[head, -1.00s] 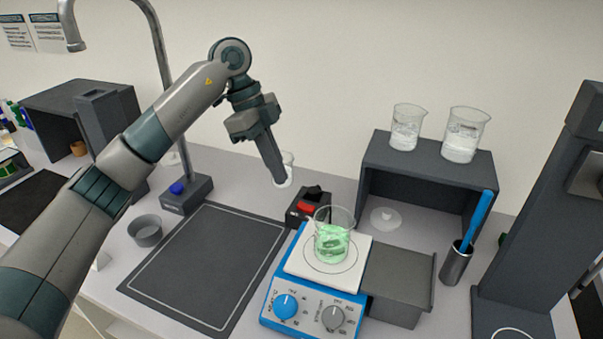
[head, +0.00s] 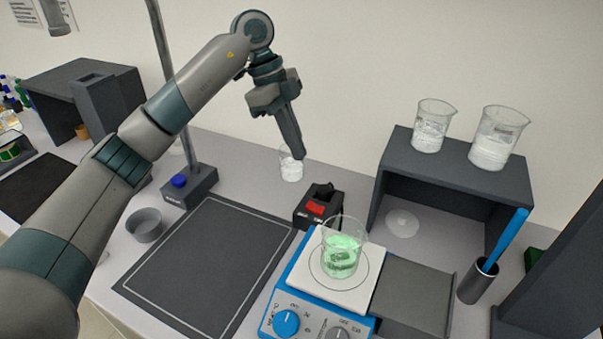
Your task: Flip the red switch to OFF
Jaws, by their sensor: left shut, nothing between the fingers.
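The red switch (head: 315,208) sits on a small black box (head: 304,221) on the bench, just behind the hot plate. A black part stands up at the box's back. My left gripper (head: 299,155) is shut and empty, pointing down. In the picture it is above and a little left of the switch box, apart from it. Its tip overlaps a small glass beaker (head: 291,170) behind the box. I cannot read the switch's markings or tell its position. My right gripper is out of view.
A blue and white hot plate (head: 291,263) with a beaker of green liquid (head: 342,256) stands in front of the switch box. A dark shelf (head: 455,178) carrying two beakers is at right. A dark mat (head: 205,270) lies clear at left.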

